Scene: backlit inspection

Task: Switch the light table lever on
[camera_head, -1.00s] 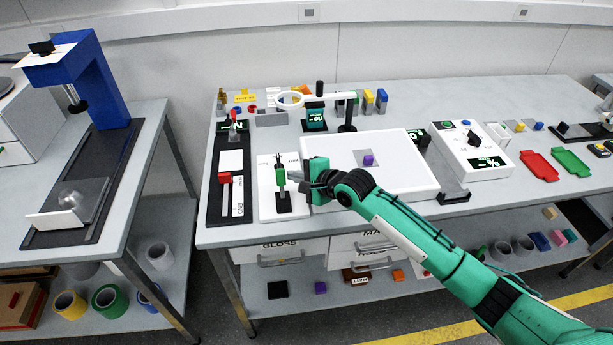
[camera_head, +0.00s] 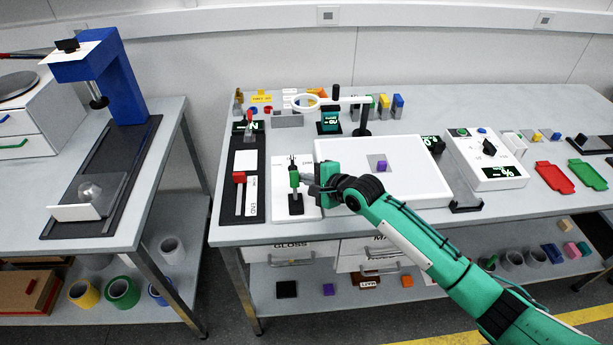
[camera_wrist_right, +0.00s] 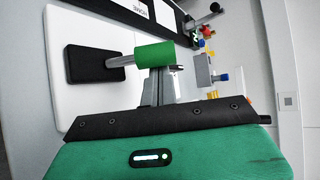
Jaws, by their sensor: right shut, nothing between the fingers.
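The light table lever has a green handle (camera_head: 294,179) on a grey stem above a black base (camera_head: 295,205). It stands on a white panel at the left of the white light table (camera_head: 405,155). My right gripper (camera_head: 309,186) is shut and empty, just right of the green handle. In the right wrist view the green handle (camera_wrist_right: 154,54) is in front of the shut fingers (camera_wrist_right: 162,82), and the black base (camera_wrist_right: 92,63) shows at the left. I cannot tell whether fingers and handle touch. My left gripper is not in view.
A black panel with a red slider (camera_head: 239,177) lies left of the lever. A ring magnifier (camera_head: 308,102) stands behind. A purple block (camera_head: 382,166) is on the light table. A white control box (camera_head: 485,160) stands to the right.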

